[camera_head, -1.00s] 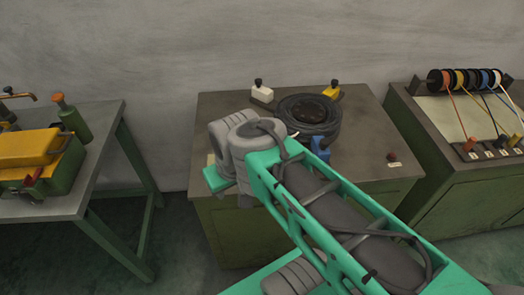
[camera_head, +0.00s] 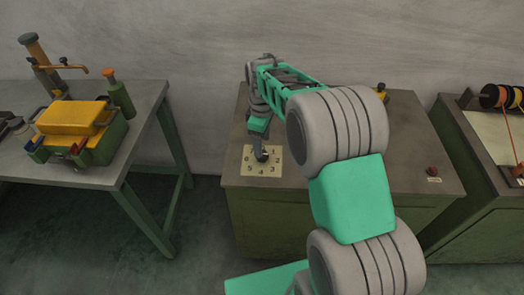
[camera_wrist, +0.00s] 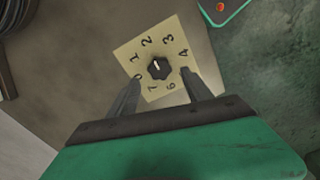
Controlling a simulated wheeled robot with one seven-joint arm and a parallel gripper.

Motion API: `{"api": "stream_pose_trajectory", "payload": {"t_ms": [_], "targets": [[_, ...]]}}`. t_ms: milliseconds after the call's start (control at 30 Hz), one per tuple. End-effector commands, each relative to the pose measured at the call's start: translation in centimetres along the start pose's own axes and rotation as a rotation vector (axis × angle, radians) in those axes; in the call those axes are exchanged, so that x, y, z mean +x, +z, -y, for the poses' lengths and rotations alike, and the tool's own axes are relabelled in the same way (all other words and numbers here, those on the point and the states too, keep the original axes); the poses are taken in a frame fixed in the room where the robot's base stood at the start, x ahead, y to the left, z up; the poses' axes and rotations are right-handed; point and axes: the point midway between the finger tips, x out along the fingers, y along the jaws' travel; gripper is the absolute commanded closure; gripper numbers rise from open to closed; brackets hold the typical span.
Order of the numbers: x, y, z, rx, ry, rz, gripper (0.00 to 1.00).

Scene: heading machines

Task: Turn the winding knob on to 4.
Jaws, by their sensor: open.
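The winding knob (camera_wrist: 159,67) is small, round and black, with a pale mark that points roughly towards 2 in the wrist view. It sits on a cream dial plate (camera_head: 247,152) marked with numbers, at the bench's front left in the head view. The plate also shows in the wrist view (camera_wrist: 128,52), with 4 at its right. My gripper (camera_wrist: 160,75) is open, its two fingers spread on either side of the knob, apart from it. In the head view my gripper (camera_head: 262,148) reaches down over the plate and partly hides the knob.
The plate is on a green-sided bench (camera_head: 340,185). A red button (camera_head: 432,171) is at its front right. My arm hides much of the bench's middle. A table at left holds a yellow and green box (camera_head: 75,130). A bench with spools (camera_head: 495,95) is at right.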

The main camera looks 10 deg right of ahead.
Motion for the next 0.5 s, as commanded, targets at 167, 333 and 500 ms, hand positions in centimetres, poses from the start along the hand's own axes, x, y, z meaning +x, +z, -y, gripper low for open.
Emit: {"api": "stream_pose_trajectory", "payload": {"t_ms": [167, 333, 500], "targets": [[3.3, 0.0, 0.1, 0.001, -0.003, 0.002, 0.41], [4.9, 0.0, 0.0, 0.002, 0.000, 0.000, 0.41], [5.1, 0.0, 0.0, 0.002, 0.001, -0.001, 0.41]]}}
